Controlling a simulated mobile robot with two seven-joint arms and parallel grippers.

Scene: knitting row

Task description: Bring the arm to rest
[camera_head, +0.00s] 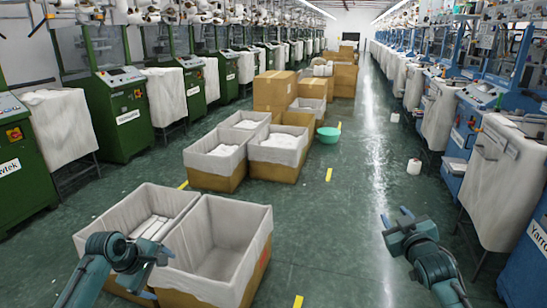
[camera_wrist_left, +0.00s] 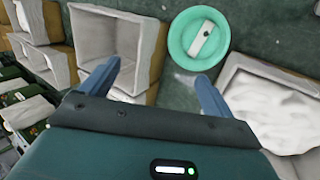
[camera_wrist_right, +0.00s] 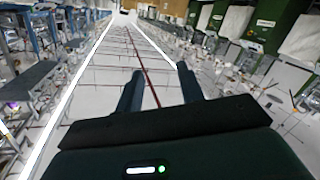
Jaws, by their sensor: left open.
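My left gripper (camera_head: 160,254) is in front of the two nearest lined boxes in the head view. In the left wrist view the left gripper (camera_wrist_left: 157,72) has its two blue fingers spread wide with nothing between them. My right gripper (camera_head: 395,217) is raised over the aisle at the right in the head view. In the right wrist view the right gripper (camera_wrist_right: 159,72) has its fingers apart and nothing between them. Both arms come in from the bottom of the head view.
An empty lined box (camera_head: 216,251) and a box with white goods (camera_head: 128,209) stand close to my left arm. More boxes (camera_head: 278,150) and a green basin (camera_head: 328,135) stand farther up. Green machines line the left, blue machines the right.

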